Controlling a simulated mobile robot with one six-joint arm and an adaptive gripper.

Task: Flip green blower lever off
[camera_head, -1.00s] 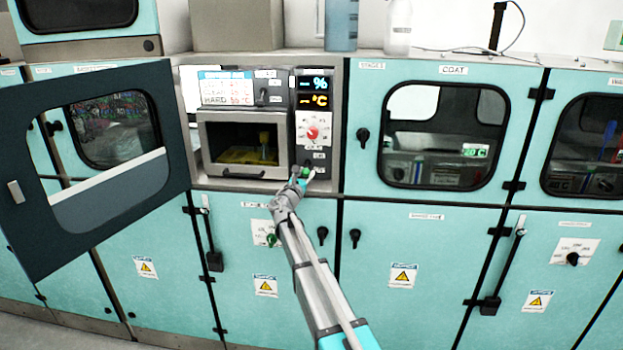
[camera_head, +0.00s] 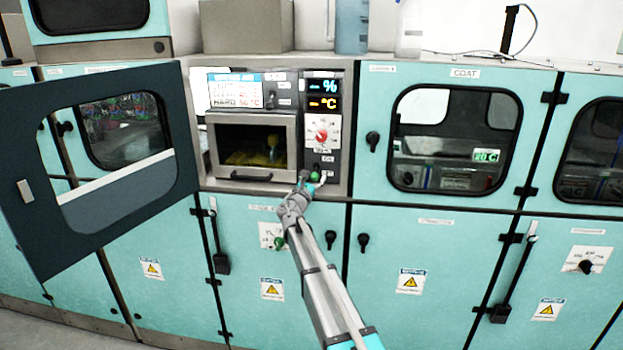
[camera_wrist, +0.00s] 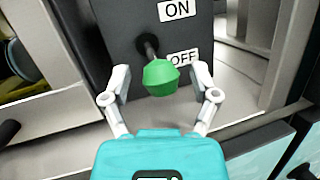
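The green blower lever (camera_wrist: 160,77) sticks out of a dark panel (camera_wrist: 125,22) in the wrist view, on a short dark stem. The green knob is beside the OFF label. My gripper (camera_wrist: 161,85) is open, one finger on each side of the knob, with gaps showing. In the head view my gripper (camera_head: 311,180) is at the foot of the control panel, and it largely hides the lever there.
A dark cabinet door (camera_head: 100,165) stands open at left. Closed teal cabinets (camera_head: 430,255) surround the arm.

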